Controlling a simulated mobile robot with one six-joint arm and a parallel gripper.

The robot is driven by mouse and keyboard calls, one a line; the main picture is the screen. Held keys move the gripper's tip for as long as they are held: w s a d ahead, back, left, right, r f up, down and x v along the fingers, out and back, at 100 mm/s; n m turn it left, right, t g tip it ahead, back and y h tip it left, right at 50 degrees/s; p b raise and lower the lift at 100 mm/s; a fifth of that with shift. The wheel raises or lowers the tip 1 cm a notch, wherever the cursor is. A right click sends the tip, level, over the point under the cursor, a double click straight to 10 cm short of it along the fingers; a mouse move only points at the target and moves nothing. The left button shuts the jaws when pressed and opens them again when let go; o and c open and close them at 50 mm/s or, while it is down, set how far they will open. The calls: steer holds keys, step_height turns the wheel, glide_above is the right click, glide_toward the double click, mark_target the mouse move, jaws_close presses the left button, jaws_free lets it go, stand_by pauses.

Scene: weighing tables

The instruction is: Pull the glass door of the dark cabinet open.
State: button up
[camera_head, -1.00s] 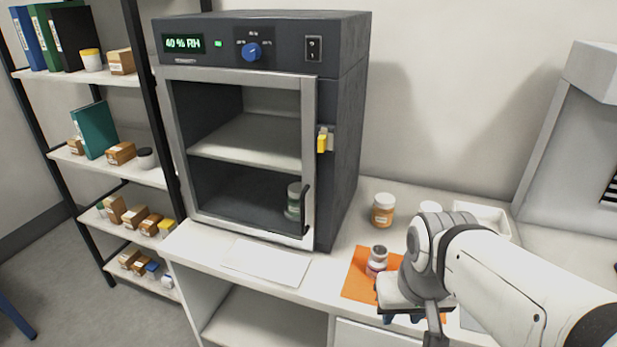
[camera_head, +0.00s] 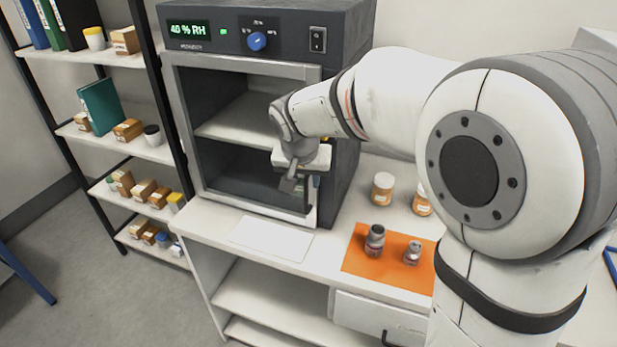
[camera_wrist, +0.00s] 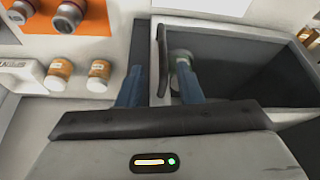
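The dark cabinet (camera_head: 345,75) stands on the white table with its glass door (camera_head: 190,140) shut in a silver frame. The black door handle (camera_head: 307,195) is on the door's right side, partly hidden by my gripper (camera_head: 297,185). In the wrist view my gripper (camera_wrist: 160,75) is open, its two blue fingers apart. The handle (camera_wrist: 162,60) shows between the fingertips, with no clear contact. A jar (camera_wrist: 181,75) shows behind the glass near the right finger.
A white sheet (camera_head: 270,238) lies in front of the cabinet. An orange mat (camera_head: 375,277) with two small jars is to its right, with orange-labelled jars (camera_head: 382,188) behind. A shelf rack (camera_head: 110,140) stands at left.

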mark_target(306, 190)
steer(key=shift+w+a+f, duration=0.2)
steer(key=shift+f, duration=0.05)
steer(key=p+x, duration=0.1)
steer(key=x, duration=0.6)
steer(key=shift+f, duration=0.1)
jaws_close()
steer(key=shift+d, duration=0.15)
